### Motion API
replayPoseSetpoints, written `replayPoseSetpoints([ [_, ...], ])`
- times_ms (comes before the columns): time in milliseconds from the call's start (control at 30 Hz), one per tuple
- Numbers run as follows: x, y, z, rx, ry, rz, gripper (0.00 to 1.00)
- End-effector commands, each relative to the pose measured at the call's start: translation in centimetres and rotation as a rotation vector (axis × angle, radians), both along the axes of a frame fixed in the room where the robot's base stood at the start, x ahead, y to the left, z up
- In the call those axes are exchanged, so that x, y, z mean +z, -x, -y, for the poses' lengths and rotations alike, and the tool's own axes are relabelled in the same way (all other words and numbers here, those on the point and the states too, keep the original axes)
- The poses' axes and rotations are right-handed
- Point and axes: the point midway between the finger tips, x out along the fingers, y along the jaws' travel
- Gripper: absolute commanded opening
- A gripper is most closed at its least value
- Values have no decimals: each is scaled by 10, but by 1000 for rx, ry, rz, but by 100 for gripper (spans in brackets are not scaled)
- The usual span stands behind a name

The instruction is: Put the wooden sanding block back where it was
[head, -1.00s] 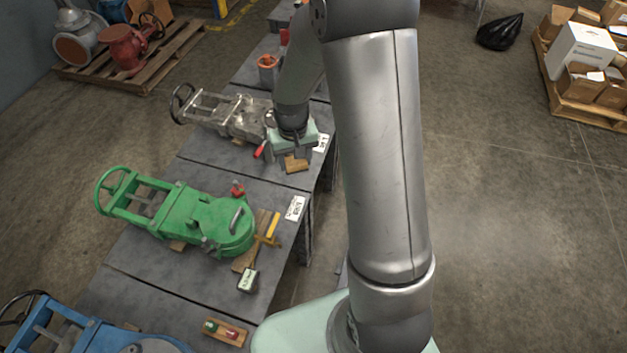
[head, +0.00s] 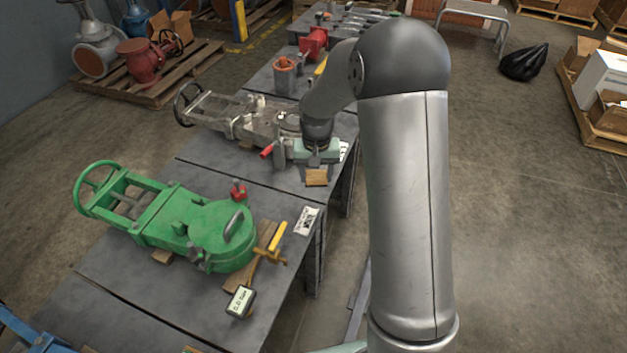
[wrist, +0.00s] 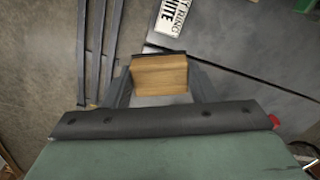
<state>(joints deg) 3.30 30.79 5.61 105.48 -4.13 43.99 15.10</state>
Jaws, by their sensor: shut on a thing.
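The wooden sanding block (wrist: 160,75) is between the two fingers of my gripper (wrist: 160,85) in the wrist view, with a dark strip along its far edge. The gripper is shut on it. In the head view the block (head: 316,178) shows just below my gripper (head: 315,168), over the right part of the table that bears the bare-metal valve (head: 245,117). Whether the block touches the table top cannot be told.
A red-handled tool (head: 267,152) lies left of my gripper.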

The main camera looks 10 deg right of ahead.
Motion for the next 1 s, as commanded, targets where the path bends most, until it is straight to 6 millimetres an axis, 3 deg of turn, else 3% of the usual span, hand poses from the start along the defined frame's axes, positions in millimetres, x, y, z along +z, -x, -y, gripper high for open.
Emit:
replayPoseSetpoints([
  [100, -15, -31, 4, -1, -1, -1, 31],
  [233, -42, -50, 6, 0, 0, -2, 31],
  [400, -61, -68, 8, 0, -1, 0, 31],
  [567, -69, -74, 9, 0, -1, 1, 31],
  [800, -99, -77, 9, 2, 1, -2, 31],
  [1000, -102, -77, 9, 1, 0, 2, 31],
])
